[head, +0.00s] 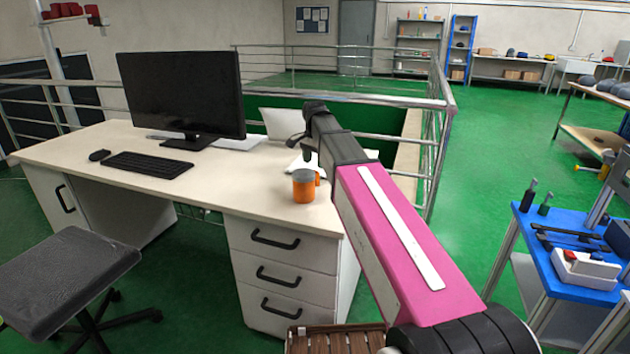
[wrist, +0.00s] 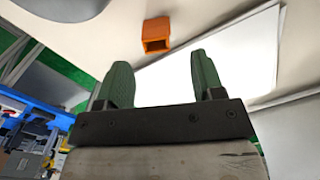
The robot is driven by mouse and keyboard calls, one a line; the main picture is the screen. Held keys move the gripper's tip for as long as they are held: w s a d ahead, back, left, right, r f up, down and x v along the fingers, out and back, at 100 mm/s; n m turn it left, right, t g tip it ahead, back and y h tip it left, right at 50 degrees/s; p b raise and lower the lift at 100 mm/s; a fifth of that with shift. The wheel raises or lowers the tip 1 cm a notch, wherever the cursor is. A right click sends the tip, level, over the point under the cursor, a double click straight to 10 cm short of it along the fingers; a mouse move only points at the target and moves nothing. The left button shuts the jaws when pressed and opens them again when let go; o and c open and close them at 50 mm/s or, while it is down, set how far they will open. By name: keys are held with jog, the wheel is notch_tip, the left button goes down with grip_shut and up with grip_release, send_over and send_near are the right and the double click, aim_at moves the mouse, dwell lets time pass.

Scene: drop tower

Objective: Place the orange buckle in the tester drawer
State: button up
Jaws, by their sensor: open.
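The orange buckle (wrist: 156,36) shows in the wrist view as a small hollow orange block on the pale desk top, beside a white sheet. My gripper (wrist: 160,80) is open and empty; its two green fingers are apart and point toward the buckle, which lies beyond the fingertips. In the head view my gripper is over the right part of the desk (head: 80,150), mostly hidden by my arm. A small orange patch there, beside an orange and grey mug (head: 303,188), may be the buckle or the mug's handle. I cannot identify the tester drawer in either view.
A monitor (head: 182,92), a keyboard (head: 148,164) and a mouse (head: 99,155) stand on the desk. Its white drawers (head: 283,275) look shut. A blue-topped bench (head: 570,285) with tools and a white box is at right. A metal railing runs behind. Green floor is free between desk and bench.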

jog(key=shift+s+f, duration=0.15)
jog(key=shift+f, duration=1.15)
jog(key=shift+s+f, duration=0.15)
jog(key=shift+f, duration=1.1)
jog(key=c, duration=1.1)
jog(key=shift+o, duration=0.2)
